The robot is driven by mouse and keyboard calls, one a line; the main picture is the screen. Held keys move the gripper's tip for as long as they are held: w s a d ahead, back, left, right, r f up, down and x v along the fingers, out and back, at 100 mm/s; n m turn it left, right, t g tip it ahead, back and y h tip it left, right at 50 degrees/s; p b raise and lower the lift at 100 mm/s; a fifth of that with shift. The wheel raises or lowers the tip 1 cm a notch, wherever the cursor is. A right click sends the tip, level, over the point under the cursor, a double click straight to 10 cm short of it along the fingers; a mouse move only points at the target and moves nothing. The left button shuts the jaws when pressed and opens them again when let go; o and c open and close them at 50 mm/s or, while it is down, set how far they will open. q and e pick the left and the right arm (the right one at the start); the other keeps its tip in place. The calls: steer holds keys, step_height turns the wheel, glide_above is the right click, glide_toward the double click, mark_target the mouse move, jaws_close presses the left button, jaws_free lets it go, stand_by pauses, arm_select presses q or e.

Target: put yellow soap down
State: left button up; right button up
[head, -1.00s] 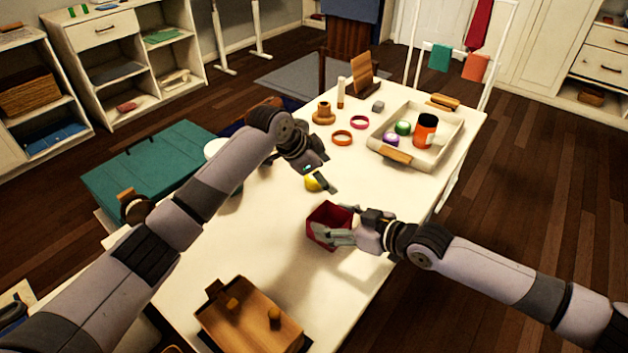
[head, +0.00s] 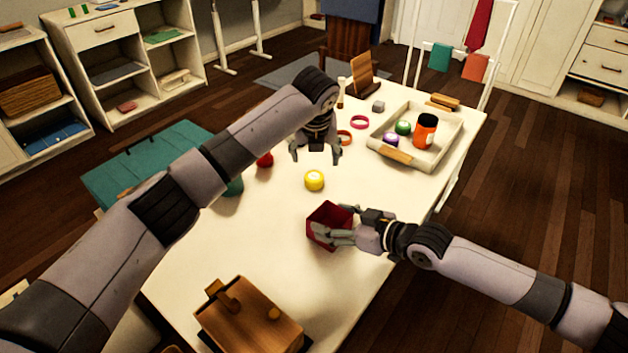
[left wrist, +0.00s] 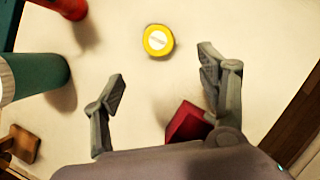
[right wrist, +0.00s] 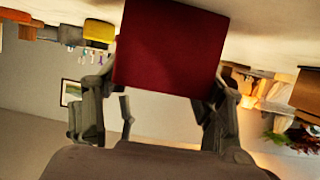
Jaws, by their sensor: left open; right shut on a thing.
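The yellow soap (head: 314,181) is a small round yellow piece with a pale top, lying on the white table. It also shows in the left wrist view (left wrist: 158,40), apart from the fingers. My left gripper (head: 316,160) is open and empty, above the table just beyond the soap. My right gripper (head: 335,236) is shut on a dark red box (head: 322,218), at the near middle of the table. The red box fills the top middle of the right wrist view (right wrist: 168,48), between the fingers.
A wooden box (head: 250,315) is at the near edge. A red object (head: 265,160) and a green one (head: 233,186) stand left of the soap.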

mark_target(314, 176)
arm_select(q)
steer(key=shift+x, duration=5.95)
steer(key=shift+w+a, duration=0.1)
steer(key=shift+a, duration=0.1)
steer(key=shift+c, duration=0.6)
steer(key=c, duration=1.2)
steer(key=shift+c, duration=0.2)
step_height(314, 176, up, 11)
steer(key=s+d+r+m, duration=0.3)
steer(key=s+d+r, duration=0.1)
steer(key=s, duration=0.3)
steer(key=s+r+m+h, duration=0.2)
steer(key=s, duration=0.7)
steer(key=f, duration=1)
steer(key=shift+s+d+f, duration=0.1)
steer(key=shift+s+d, duration=0.15)
steer(key=shift+s, duration=0.1)
